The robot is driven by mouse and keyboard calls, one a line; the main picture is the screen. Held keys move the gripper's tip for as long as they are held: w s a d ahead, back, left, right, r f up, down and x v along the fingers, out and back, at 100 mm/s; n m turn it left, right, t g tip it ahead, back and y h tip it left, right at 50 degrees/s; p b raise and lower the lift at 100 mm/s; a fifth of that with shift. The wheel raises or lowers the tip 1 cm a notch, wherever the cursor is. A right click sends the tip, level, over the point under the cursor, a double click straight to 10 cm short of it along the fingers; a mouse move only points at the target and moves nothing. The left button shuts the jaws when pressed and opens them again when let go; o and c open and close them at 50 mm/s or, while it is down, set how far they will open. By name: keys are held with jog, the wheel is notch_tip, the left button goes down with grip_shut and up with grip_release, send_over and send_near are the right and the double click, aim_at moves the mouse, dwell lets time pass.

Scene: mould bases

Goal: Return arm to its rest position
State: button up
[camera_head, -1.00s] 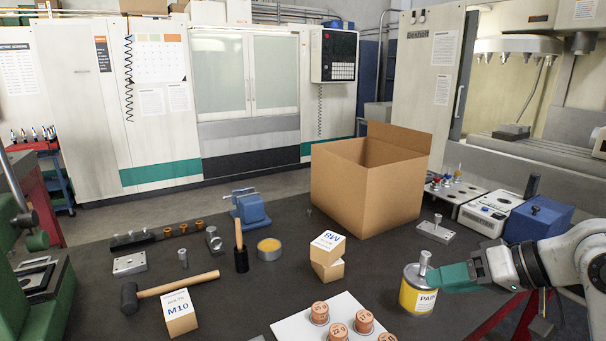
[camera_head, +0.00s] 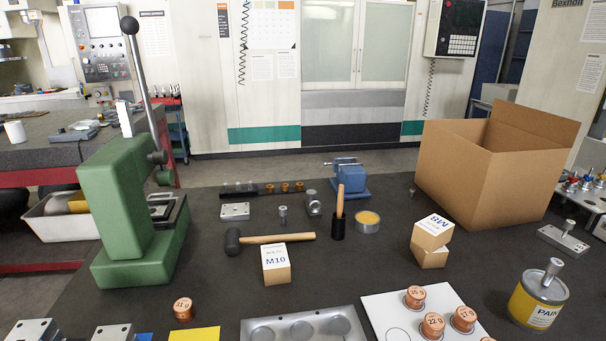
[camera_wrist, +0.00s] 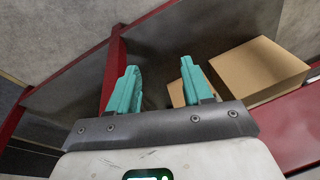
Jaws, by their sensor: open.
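My gripper (camera_wrist: 160,90) shows in the wrist view with its two teal fingers spread apart and nothing between them. Past the fingers are a grey floor, a red metal frame (camera_wrist: 115,55) and cardboard boxes (camera_wrist: 260,68). The boxes lie beyond the right finger; I cannot tell whether anything touches it. In the head view my arm and gripper are out of the picture.
The dark table holds a yellow paint can (camera_head: 538,300), an open cardboard box (camera_head: 490,170), a green press (camera_head: 130,210), a mallet (camera_head: 270,239), small boxes (camera_head: 276,264) and a white board with copper cylinders (camera_head: 400,318).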

jog(key=shift+s+d+f+n+g+h, duration=0.25)
jog(key=shift+s+f+n+h, duration=0.15)
jog(key=shift+s, duration=0.1)
jog(key=shift+s+d+f+n+g+h, duration=0.1)
jog(key=shift+s+f+n+g+h, duration=0.15)
jog(key=shift+s+f+n+h, duration=0.15)
